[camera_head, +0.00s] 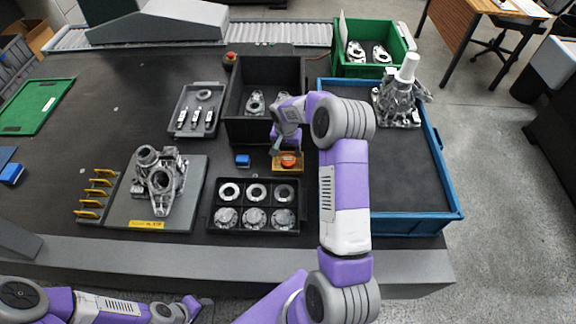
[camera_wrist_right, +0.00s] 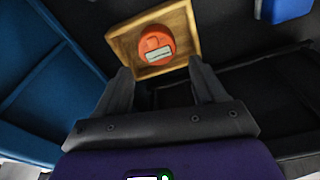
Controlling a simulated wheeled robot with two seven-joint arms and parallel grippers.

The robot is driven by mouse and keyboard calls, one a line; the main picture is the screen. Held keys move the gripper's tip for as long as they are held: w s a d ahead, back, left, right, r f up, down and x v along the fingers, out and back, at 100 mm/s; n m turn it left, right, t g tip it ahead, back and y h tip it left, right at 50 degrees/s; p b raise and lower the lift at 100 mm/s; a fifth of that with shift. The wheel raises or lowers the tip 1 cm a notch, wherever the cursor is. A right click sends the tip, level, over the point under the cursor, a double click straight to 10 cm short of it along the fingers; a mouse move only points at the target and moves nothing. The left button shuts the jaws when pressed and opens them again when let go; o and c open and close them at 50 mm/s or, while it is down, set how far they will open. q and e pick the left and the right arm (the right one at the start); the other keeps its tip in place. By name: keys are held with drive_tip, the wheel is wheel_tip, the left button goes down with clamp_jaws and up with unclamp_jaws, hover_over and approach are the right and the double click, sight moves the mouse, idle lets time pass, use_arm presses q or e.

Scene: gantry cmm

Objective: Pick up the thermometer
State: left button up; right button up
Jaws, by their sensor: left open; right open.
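The thermometer (camera_head: 289,160) is a round orange device lying in a small wooden tray (camera_head: 278,168). In the right wrist view the thermometer (camera_wrist_right: 156,44) shows a pale display, and the wooden tray (camera_wrist_right: 186,22) surrounds it. My right gripper (camera_head: 284,148) is open and empty, just behind the tray in the head view. In the right wrist view its two fingers (camera_wrist_right: 160,78) point toward the thermometer, which lies beyond the tips and between their lines. My left gripper (camera_head: 205,304) is low at the left, in front of the table and far from the thermometer.
A blue block (camera_head: 242,160) lies left of the tray. A black divided box (camera_head: 240,217) with metal rings stands in front, a dark bin (camera_head: 238,80) behind. A blue-rimmed bin (camera_head: 441,170) is on the right. A casting on a grey plate (camera_head: 118,212) stands at left.

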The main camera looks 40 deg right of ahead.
sight(288, 160)
drive_tip(key=f+b, duration=0.1)
drive_tip(key=f, duration=0.4)
drive_tip(key=shift+s+f, duration=0.2)
drive_tip(key=shift+w+d+f, duration=0.1)
drive_tip(key=shift+d+f, duration=0.05)
drive_tip(key=shift+f, duration=0.25)
drive_tip(key=c, duration=0.8)
